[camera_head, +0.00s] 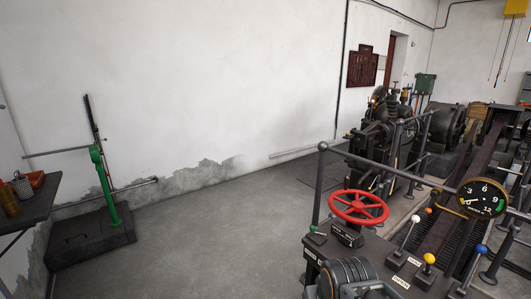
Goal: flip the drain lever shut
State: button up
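A black control stand at the lower right carries several levers with small white label plates. One lever has a white knob (415,219), one a yellow knob (429,258) and one a blue knob (481,249). My gripper is not in view.
A red handwheel (359,207) and a round gauge (482,198) rise above the stand, with a rail (380,165) behind. A green hand pump (103,185) stands on a dark base at left, beside a small shelf (28,208). The grey floor between is clear.

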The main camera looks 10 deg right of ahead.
aim_at(429, 258)
jog(key=z, duration=1.7)
